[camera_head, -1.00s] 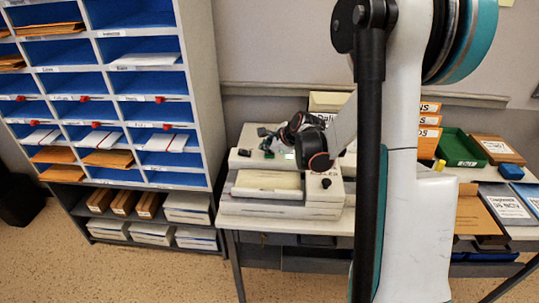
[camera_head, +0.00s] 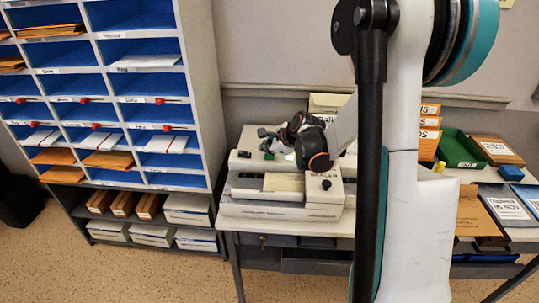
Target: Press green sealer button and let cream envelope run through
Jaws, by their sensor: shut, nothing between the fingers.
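The sealer (camera_head: 310,211) is a pale boxy machine on the left part of the desk. The cream envelope (camera_head: 284,183) lies in its front slot, with its right end at the block that carries a black knob (camera_head: 326,184). Small dark green parts show on the sealer's top, one near the gripper (camera_head: 269,156) and one at the left (camera_head: 244,153); I cannot tell surely which is the button. My gripper (camera_head: 266,134) is shut and empty, just above the back of the sealer's top. Its wrist hides part of the machine, and contact with the button cannot be made out.
A pigeonhole rack (camera_head: 200,95) with blue compartments stands at the left. Orange boxes (camera_head: 430,122), a green tray (camera_head: 447,143) and folders (camera_head: 487,212) are on the desk's right side. My arm crosses the middle of the view and hides part of the desk.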

